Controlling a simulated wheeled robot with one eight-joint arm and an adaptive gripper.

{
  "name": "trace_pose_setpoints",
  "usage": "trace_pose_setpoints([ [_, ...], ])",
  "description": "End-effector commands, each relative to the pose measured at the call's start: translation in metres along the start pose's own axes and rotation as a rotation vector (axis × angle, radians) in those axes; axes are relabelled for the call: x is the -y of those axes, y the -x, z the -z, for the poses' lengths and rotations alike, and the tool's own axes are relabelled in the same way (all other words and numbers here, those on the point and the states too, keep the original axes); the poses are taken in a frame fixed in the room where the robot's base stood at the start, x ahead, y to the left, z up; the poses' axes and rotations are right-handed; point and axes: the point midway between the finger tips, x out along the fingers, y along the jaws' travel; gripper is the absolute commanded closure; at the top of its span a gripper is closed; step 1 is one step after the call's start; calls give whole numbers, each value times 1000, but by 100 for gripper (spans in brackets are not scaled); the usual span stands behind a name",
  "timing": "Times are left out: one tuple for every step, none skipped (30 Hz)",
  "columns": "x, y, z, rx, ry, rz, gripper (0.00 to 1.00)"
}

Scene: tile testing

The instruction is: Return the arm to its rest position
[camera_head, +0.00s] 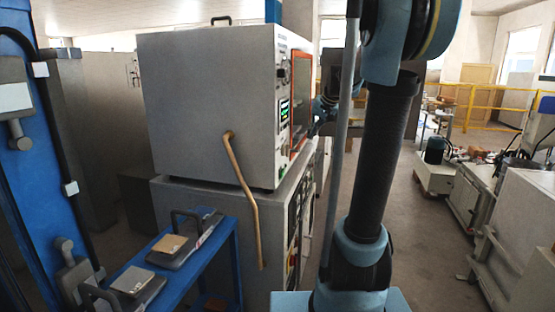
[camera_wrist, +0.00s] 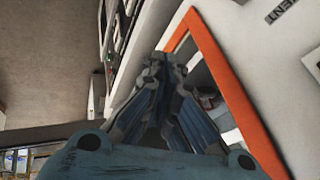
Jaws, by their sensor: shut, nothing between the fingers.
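My arm (camera_head: 375,150) stands upright in the right half of the head view, with its upper joint cut off by the top edge. My gripper (camera_wrist: 154,62) is shut and empty in the wrist view. Its closed fingers point toward the front of a grey machine, beside an orange-framed window or opening (camera_wrist: 240,100). In the head view the gripper (camera_head: 312,129) is small, partly hidden behind my arm, and close to the machine's front. I cannot tell whether it touches the machine.
The grey oven-like machine (camera_head: 205,105) stands on a grey cabinet (camera_head: 210,230). A blue bench (camera_head: 215,265) holds tile samples on plates at lower left. A blue frame (camera_head: 40,150) rises at far left. Open floor (camera_head: 425,240) lies right of my arm, before white equipment (camera_head: 525,225).

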Motion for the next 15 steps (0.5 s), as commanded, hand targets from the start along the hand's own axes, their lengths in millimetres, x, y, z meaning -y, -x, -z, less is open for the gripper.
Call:
trace_pose_setpoints([
  [-2,3,-22,13,10,-12,100],
  [-3,5,-33,19,16,-20,100],
  [-6,6,-48,29,25,-31,100],
  [-7,7,-60,36,30,-39,100],
  [-9,8,-72,44,36,-47,100],
  [-12,10,-87,53,44,-58,100],
  [-14,10,-98,60,49,-66,100],
  [-17,11,-109,66,54,-75,100],
  [-20,12,-125,76,61,-86,100],
  [-23,12,-136,84,66,-94,100],
  [-26,12,-147,90,72,-102,100],
  [-30,13,-162,99,79,-113,100],
  [-32,12,-173,106,85,-121,100],
  [-36,12,-185,113,90,-131,100],
  [-40,12,-200,122,97,-141,100],
])
